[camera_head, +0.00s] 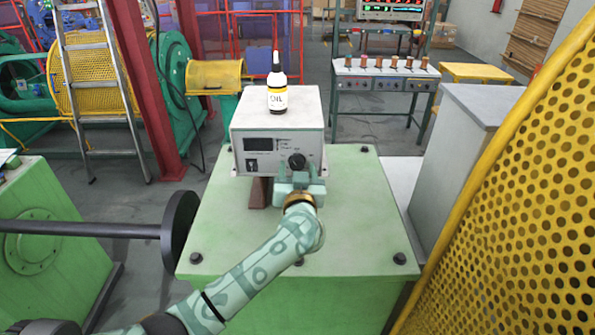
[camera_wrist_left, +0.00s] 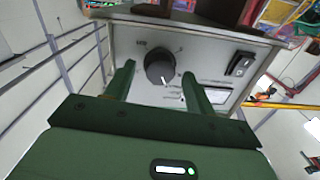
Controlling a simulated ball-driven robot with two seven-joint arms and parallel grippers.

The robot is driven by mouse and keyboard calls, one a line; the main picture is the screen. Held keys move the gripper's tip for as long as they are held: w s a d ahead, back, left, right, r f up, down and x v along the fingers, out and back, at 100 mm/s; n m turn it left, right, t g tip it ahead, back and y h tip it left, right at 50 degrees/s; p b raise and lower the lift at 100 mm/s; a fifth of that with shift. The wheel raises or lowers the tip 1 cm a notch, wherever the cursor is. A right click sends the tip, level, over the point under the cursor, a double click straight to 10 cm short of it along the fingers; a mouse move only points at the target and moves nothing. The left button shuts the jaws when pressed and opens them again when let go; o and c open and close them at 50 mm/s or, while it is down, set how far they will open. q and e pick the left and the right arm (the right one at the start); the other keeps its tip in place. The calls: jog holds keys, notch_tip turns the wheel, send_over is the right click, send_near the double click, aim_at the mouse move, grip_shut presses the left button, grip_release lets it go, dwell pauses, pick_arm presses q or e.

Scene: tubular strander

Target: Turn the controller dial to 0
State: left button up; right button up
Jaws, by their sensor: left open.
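The controller (camera_head: 252,152) is a light grey box on a green cabinet, with a dark display and a switch on its front. Its black round dial (camera_head: 297,160) is at the right of that front. The dial (camera_wrist_left: 160,67) also shows in the left wrist view, where the box appears upside down. A short white mark on the dial points down and slightly right in that picture; the printed scale is too small to read. My left gripper (camera_head: 298,176) is open, its fingers in front of the panel on either side of the dial, with gaps visible. My right gripper is out of view.
An oil bottle (camera_head: 277,82) stands on top of the controller. The green cabinet top (camera_head: 355,215) is mostly clear, with several dark bolts. A yellow perforated guard (camera_head: 520,190) rises at the right. A dark shaft with a disc (camera_head: 178,230) is at the left.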

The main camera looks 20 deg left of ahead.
pick_arm(q)
jog(key=c, duration=1)
jog(key=shift+o, duration=0.2)
jog(key=shift+n+p, duration=0.3)
jog(key=shift+p, duration=0.05)
jog(key=n+p, duration=0.3)
jog(key=shift+r, duration=0.15)
jog(key=n+p, duration=0.2)
jog(key=n, duration=0.2)
jog(key=shift+n+p, duration=0.3)
jog(key=shift+n, duration=0.1)
jog(key=n, duration=0.2)
jog(key=shift+a+n+p, duration=0.1)
jog(key=shift+n+p, duration=0.2)
jog(key=shift+p, duration=0.05)
jog(key=n, duration=0.3)
jog(key=shift+s+n+h, duration=0.1)
jog(key=shift+n+h, duration=0.2)
jog(key=shift+h, duration=0.1)
jog(key=n, duration=0.3)
jog(key=shift+f, duration=0.25)
jog(key=shift+n, duration=1.5)
